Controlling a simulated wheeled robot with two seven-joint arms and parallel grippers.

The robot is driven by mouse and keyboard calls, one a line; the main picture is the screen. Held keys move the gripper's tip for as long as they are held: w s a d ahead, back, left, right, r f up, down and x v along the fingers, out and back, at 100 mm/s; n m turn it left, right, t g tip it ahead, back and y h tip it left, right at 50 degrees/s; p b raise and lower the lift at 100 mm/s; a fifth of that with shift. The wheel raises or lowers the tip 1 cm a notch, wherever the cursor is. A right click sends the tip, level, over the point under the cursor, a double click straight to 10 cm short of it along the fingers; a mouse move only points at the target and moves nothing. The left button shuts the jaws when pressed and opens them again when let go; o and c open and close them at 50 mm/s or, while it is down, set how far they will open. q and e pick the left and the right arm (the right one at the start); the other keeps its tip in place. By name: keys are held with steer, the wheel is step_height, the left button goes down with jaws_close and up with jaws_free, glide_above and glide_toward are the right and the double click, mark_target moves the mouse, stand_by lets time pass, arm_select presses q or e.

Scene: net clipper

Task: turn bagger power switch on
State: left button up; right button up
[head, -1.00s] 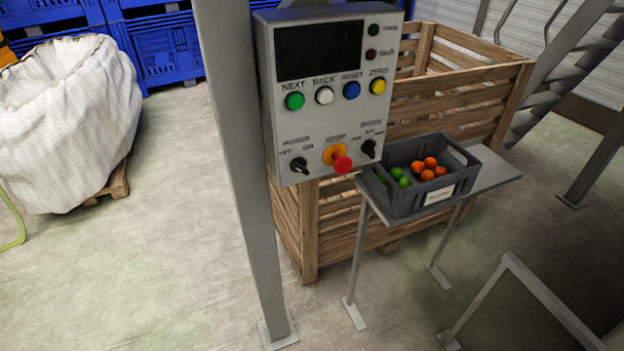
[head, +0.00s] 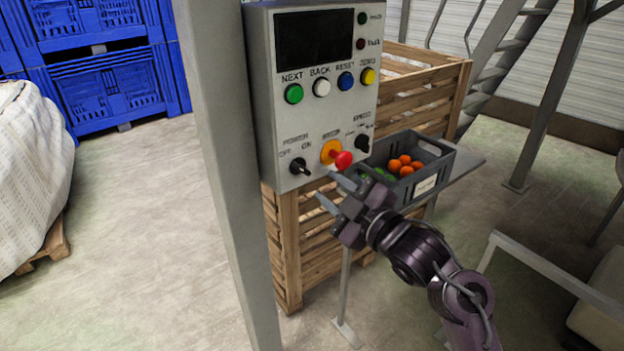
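The grey control box (head: 312,115) is mounted on a post, with a dark screen at its top. The power switch (head: 300,167) is a black rotary knob at the box's lower left, under the OFF and ON labels. Its pointer slants down to the right, and I cannot tell its setting for sure. My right gripper (head: 331,192) is just below and right of the knob, apart from it, with its fingers spread and nothing between them. It is in front of the crate, below the red stop button (head: 343,160). My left gripper is out of view.
Right of the power switch are the stop button and the black speed knob (head: 362,143). The grey post (head: 228,150) stands close on the left. A grey fruit crate (head: 432,160) on a small shelf and a wooden crate (head: 440,95) are behind my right arm.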

mark_target(305, 172)
steer(key=x, duration=0.3)
steer(key=shift+w+a+r, duration=0.1)
steer(key=shift+a, duration=0.15)
steer(key=shift+p+x, duration=0.4)
steer(key=shift+x, duration=0.75)
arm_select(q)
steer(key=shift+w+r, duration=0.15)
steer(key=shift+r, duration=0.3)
arm_select(e)
steer(key=shift+w+a, duration=0.35)
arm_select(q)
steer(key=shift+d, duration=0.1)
arm_select(e)
jaws_close()
